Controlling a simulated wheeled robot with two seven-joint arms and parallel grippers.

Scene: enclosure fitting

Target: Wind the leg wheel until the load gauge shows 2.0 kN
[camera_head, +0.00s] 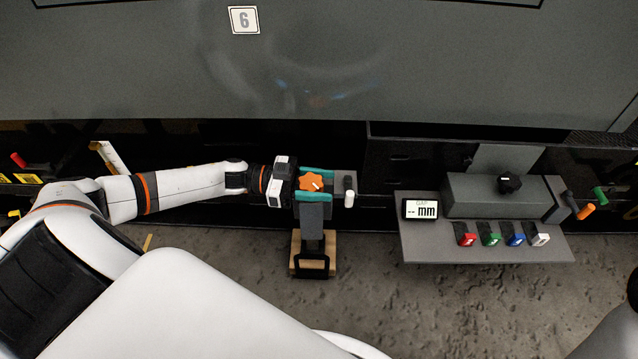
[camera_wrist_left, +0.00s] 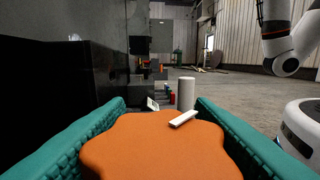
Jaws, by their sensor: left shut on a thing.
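The leg wheel (camera_head: 311,183) is an orange lobed knob with a white mark, on top of a dark leg stand (camera_head: 313,215) with a wooden foot block. My left gripper (camera_head: 315,184) is shut on the wheel, one teal finger on each side of it. In the left wrist view the wheel (camera_wrist_left: 160,150) fills the space between the teal fingers, and its white mark points away to the upper right. I see no load gauge reading in kN. My right gripper is not in view.
A white-topped post (camera_head: 349,192) stands just right of the wheel. At the right, a grey shelf (camera_head: 420,245) carries a display (camera_head: 420,209) reading mm and several coloured blocks. A large grey enclosure panel (camera_head: 400,60) marked 6 hangs behind. Concrete floor is open in front.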

